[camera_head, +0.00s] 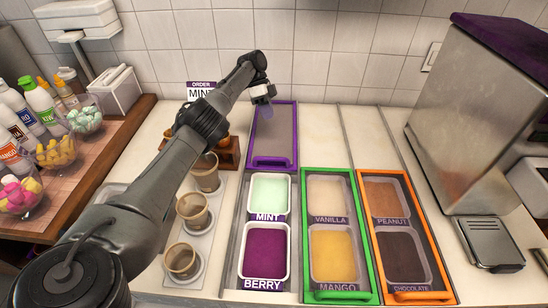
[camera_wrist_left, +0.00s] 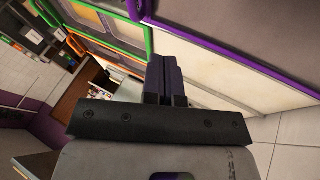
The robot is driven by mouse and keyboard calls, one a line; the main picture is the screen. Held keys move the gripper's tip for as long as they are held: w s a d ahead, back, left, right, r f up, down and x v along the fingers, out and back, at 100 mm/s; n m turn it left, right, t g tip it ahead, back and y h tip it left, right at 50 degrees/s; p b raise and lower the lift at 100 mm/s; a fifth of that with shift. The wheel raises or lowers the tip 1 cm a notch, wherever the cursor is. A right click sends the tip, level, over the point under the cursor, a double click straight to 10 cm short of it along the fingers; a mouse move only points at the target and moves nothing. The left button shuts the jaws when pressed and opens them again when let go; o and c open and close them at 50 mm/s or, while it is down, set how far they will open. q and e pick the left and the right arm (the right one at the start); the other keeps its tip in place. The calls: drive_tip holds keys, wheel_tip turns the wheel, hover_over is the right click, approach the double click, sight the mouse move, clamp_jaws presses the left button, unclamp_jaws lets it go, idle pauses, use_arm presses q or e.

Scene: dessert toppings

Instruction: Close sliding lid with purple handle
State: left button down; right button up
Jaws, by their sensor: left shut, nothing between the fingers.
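The sliding lid with the purple frame (camera_head: 288,120) lies at the back of its track, and its purple handle bar (camera_head: 272,162) is at its near end. The mint tub (camera_head: 270,192) and berry tub (camera_head: 265,251) in front of it are uncovered. My left gripper (camera_head: 266,107) is over the far part of the lid, behind the handle. It is shut and empty; its closed dark fingers also show in the left wrist view (camera_wrist_left: 164,72), where a purple edge (camera_wrist_left: 225,52) runs past them. I cannot tell whether the fingertips touch the lid. My right gripper is not in view.
A green-framed lid (camera_head: 366,215) covers vanilla and mango, and an orange-framed lid (camera_head: 429,235) covers peanut and chocolate. Cups (camera_head: 193,213) stand left of the tubs. A steel machine (camera_head: 470,110) stands at the right. A tiled wall (camera_head: 330,40) closes off the back.

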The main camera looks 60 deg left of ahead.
use_arm(q)
drive_tip(key=b, duration=0.1)
hover_over(275, 154)
drive_tip(key=f, duration=0.8)
drive_tip(key=shift+w+a+f, duration=0.15)
drive_tip(key=shift+a+f, duration=0.1)
drive_tip(key=shift+s+d+r, duration=0.15)
drive_tip(key=shift+s+d, duration=0.05)
drive_tip(key=shift+d, duration=0.05)
drive_tip(key=shift+s+d, duration=0.55)
drive_tip(key=shift+d, duration=0.1)
drive_tip(key=shift+s+d+f, duration=0.3)
drive_tip(key=shift+d, duration=0.3)
